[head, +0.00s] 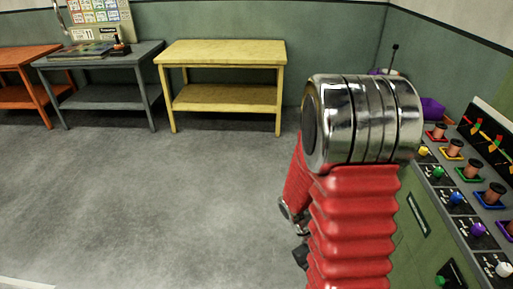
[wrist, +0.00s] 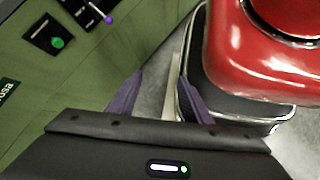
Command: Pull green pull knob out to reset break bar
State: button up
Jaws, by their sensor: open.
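A green knob (wrist: 57,42) sits on a black plate on the green console front, at the upper left of the wrist view. In the head view a green knob (head: 441,280) shows at the bottom right, on a dark plate low on the console front. Another green knob (head: 437,172) is on the console top. My gripper (wrist: 160,80) is open and empty, with its two purple fingers apart. It is to the right of the green knob in the wrist view and not touching it. In the head view my arm hides most of the gripper.
The green console (head: 420,215) stands at the right, with coloured knobs and spools on its top. A purple knob (wrist: 108,19) shows near the wrist view's top. A yellow table (head: 225,46) and a grey table (head: 105,62) stand along the back wall. The floor at left is clear.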

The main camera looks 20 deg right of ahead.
jog(key=w+a+r+t, duration=0.3)
jog(key=a+r, duration=0.3)
jog(key=r, duration=0.2)
jog(key=w+a+r+t+y, duration=0.1)
jog(key=w+a+r+t, duration=0.2)
jog(key=a+r+t, duration=0.3)
jog(key=w+a+r+t+y, duration=0.1)
jog(key=w+a+r+t, duration=0.3)
jog(key=a+r, duration=0.3)
notch_tip(320, 180, up, 4)
jog(key=shift+a+t, duration=0.25)
jog(key=shift+t, duration=0.05)
jog(key=shift+c, duration=0.2)
